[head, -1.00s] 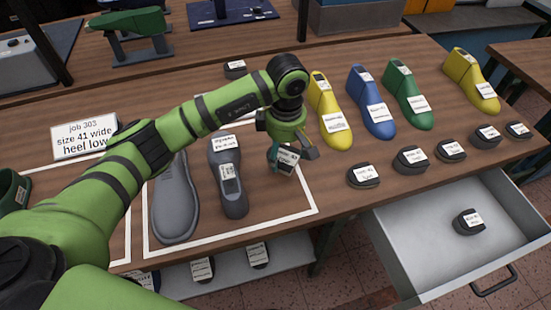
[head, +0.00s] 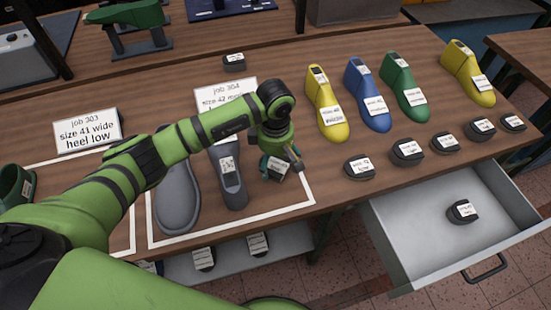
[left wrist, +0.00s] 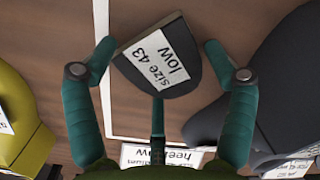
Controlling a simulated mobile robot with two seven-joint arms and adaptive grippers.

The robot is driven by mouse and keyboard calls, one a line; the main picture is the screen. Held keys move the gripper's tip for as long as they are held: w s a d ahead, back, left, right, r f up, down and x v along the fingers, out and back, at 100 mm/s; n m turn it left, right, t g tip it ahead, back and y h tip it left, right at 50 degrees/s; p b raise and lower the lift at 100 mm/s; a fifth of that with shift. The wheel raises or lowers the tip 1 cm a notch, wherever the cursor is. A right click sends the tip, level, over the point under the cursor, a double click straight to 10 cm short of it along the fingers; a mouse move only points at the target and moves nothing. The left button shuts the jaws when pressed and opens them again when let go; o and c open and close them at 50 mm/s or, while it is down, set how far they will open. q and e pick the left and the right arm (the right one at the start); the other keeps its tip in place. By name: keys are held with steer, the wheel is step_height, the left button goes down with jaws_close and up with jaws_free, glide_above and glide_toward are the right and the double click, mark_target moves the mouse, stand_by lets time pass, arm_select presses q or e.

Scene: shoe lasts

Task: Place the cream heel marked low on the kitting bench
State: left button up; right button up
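A dark grey heel (left wrist: 160,65) with a white label "size 43 low" lies between my left fingers in the left wrist view; it looks dark, not cream. In the head view this heel (head: 276,168) is at the right side of the right white-outlined area of the kitting bench (head: 290,197). My left gripper (head: 279,163) is over it, pointing down. In the left wrist view the left gripper's fingertips (left wrist: 160,45) stand on both sides, with a gap at the right; the left one is very close to the heel. My right gripper is not in view.
A grey last (head: 231,180) and a grey shoe shape (head: 177,197) lie left of the gripper. Job signs (head: 87,132) (head: 225,95) stand behind. Yellow (head: 325,105), blue and green lasts and several dark heels (head: 407,150) are right. An open drawer (head: 410,230) holds another heel (head: 462,211).

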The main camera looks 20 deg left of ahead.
mark_target(276, 163)
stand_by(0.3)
arm_select(q)
steer(key=shift+r, duration=0.15)
steer(key=shift+w+r, duration=0.1)
steer(key=shift+r, duration=0.2)
step_height(276, 163, up, 11)
steer(key=b, duration=0.4)
steer(key=shift+r, duration=0.2)
